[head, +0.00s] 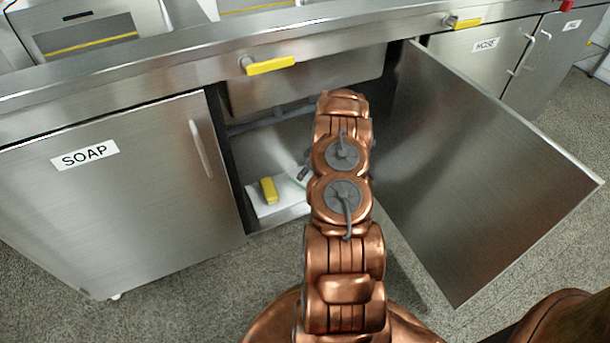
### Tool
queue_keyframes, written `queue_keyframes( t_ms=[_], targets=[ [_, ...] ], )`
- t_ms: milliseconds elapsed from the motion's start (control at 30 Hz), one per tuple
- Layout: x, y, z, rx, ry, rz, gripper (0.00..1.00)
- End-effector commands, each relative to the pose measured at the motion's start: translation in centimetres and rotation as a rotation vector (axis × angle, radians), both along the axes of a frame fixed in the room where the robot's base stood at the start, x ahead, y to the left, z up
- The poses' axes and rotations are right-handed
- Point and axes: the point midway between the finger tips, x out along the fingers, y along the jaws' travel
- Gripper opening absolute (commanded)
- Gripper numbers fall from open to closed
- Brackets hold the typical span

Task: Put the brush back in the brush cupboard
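An open cupboard (275,148) stands in the middle of the steel bench, its door (475,165) swung out to the right. No label shows on it, so I cannot tell from words that it is the brush cupboard. A small yellow block-shaped thing (269,190) lies on a white base (262,209) on the cupboard floor; I cannot tell whether it is the brush. My arm reaches into the opening and hides most of the inside. My gripper is hidden behind the arm links, except perhaps a small dark piece (304,173) beside the arm, right of the yellow thing.
A closed SOAP cupboard (120,190) is on the left, and a closed HOSE cupboard (478,62) is at the right behind the open door. Yellow handles (270,65) stick out from the bench front. A pipe (262,122) runs inside the opening. Speckled floor lies in front.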

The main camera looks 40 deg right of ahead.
Motion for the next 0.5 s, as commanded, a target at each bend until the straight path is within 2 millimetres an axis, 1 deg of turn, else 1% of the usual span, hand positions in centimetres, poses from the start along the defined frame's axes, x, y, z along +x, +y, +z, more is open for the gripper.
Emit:
queue_keyframes(
  t_ms=[33,300,500],
  targets=[
    [-0.3,0.0,0.9,0.000,0.000,0.000,0.78],
    [-1.6,-0.1,4.2,-0.001,-0.001,0.001,0.78],
    [-2.1,0.0,4.9,0.003,0.002,0.001,0.78]
  ],
)
